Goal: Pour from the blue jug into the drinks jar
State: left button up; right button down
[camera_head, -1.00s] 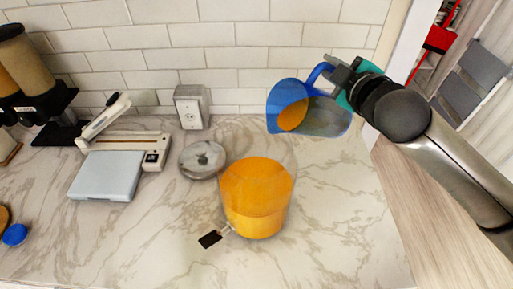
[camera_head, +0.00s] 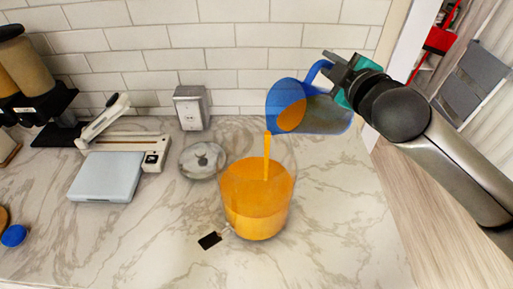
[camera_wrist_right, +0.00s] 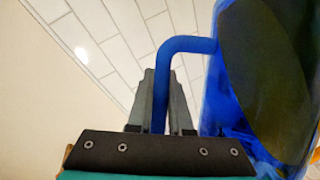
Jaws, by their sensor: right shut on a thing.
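The blue jug (camera_head: 333,113) is held tilted above and behind the drinks jar, its mouth facing left. Orange liquid shows inside the jug. An orange stream (camera_head: 267,156) runs from its lip down into the drinks jar (camera_head: 257,200), a clear round vessel with orange liquid in it and a small tap at its front. My right gripper (camera_head: 336,70) is shut on the jug's handle. In the right wrist view the blue handle (camera_wrist_right: 185,45) sits between the fingers (camera_wrist_right: 160,103), with the jug body (camera_wrist_right: 228,100) at the right. My left gripper is not in view.
A round lid (camera_head: 202,160) lies on the marble counter (camera_head: 340,220) left of the jar. A small black tag (camera_head: 209,240) is at the tap. A sealer-like device (camera_head: 125,155), an outlet box (camera_head: 191,107) and dispensers (camera_head: 35,85) stand further left. The counter's right front is clear.

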jog(key=shift+s+a+r, duration=0.15)
jog(key=shift+a+r, duration=0.05)
jog(key=shift+r, duration=0.35)
dwell(0.5)
jog(key=shift+s+a+r+n+t+b, duration=0.15)
jog(key=shift+s+a+n+t+b, duration=0.15)
jog(key=shift+n+b, duration=0.2)
jog(key=shift+s+a+r+n+t+b, duration=0.1)
jog(key=shift+a+n+t+b, duration=0.1)
jog(key=shift+a+n+b, duration=0.3)
dwell(2.7)
dwell(0.3)
